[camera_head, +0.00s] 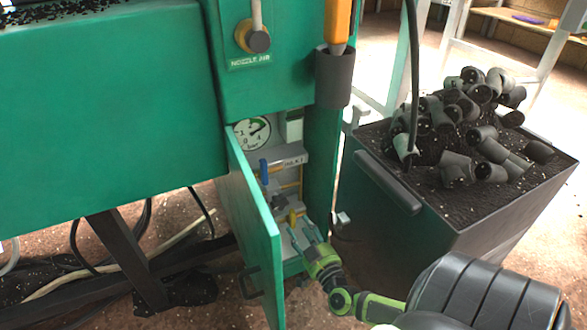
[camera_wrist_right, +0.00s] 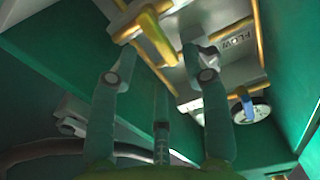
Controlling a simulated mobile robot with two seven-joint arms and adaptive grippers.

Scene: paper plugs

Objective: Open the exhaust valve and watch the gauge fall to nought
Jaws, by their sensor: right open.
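A white round gauge marked bar (camera_head: 252,135) sits in the open cabinet of the green machine; its needle appears to stand away from nought. Below it are a blue lever (camera_head: 264,170) and, lower, a yellow lever (camera_head: 293,216); I cannot tell by label which is the exhaust valve. My right gripper (camera_head: 303,233) is open and empty just below the yellow lever. In the right wrist view its fingertips (camera_wrist_right: 159,57) lie either side of the yellow lever (camera_wrist_right: 153,35), with no clear contact. The gauge (camera_wrist_right: 250,113) also shows there, partly behind the blue lever. My left gripper is out of view.
The open green cabinet door (camera_head: 255,220) stands close left of my right gripper. A bin (camera_head: 440,220) heaped with black pipe plugs is at the right. A grey holder (camera_head: 333,78) with an orange-handled tool hangs above. Cables and a dark leg lie at lower left.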

